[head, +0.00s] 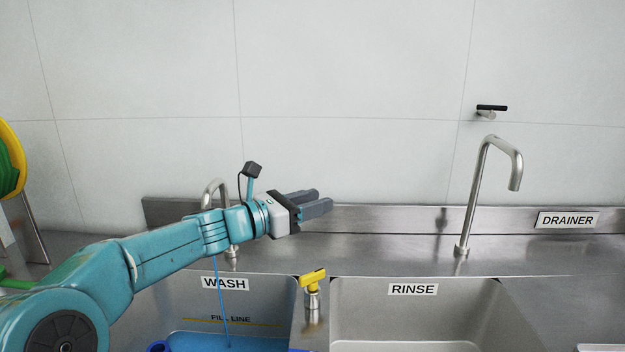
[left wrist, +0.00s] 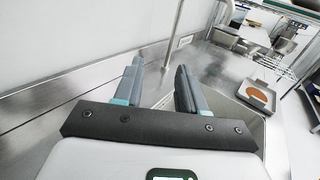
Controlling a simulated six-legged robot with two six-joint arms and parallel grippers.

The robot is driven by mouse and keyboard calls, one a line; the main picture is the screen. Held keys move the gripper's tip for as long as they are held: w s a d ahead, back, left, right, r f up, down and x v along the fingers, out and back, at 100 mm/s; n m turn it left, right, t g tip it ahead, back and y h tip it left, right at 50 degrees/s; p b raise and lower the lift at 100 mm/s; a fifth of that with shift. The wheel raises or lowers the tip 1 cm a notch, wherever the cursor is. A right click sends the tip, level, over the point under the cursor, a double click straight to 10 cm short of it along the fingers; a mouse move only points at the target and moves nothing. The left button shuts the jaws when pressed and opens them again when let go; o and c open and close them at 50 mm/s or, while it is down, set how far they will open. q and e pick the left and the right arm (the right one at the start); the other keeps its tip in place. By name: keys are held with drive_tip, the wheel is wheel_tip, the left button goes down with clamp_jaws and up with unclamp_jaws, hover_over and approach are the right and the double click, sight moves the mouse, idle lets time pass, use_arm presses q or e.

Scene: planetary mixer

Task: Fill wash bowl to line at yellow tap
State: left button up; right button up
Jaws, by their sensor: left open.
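The wash bowl (head: 283,300) is the left steel sink, labelled WASH. Its yellow FILL LINE (head: 250,323) shows on the back wall. Blue water (head: 210,341) lies in the bowl, its visible edge below that line. A thin blue stream (head: 221,290) falls into it from behind my left arm. The yellow tap handle (head: 313,279) sits on a short steel post between the two sinks. A curved spout (head: 212,187) stands behind my arm, partly hidden. My left gripper (head: 325,202) is open and empty, above and behind the yellow handle, apart from it. My right gripper is out of view.
The RINSE sink (head: 345,318) is at right, with a tall spout (head: 485,170) behind it. A black-handled wall lever (head: 490,109) is above. A DRAINER label (head: 568,220) marks the right backsplash. The left wrist view shows a tray with an orange-brown patch (left wrist: 260,97).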

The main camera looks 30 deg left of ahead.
use_arm(q)
drive_tip(key=shift+r+p, duration=0.3)
drive_tip(key=shift+r, duration=1.1)
idle(6.6)
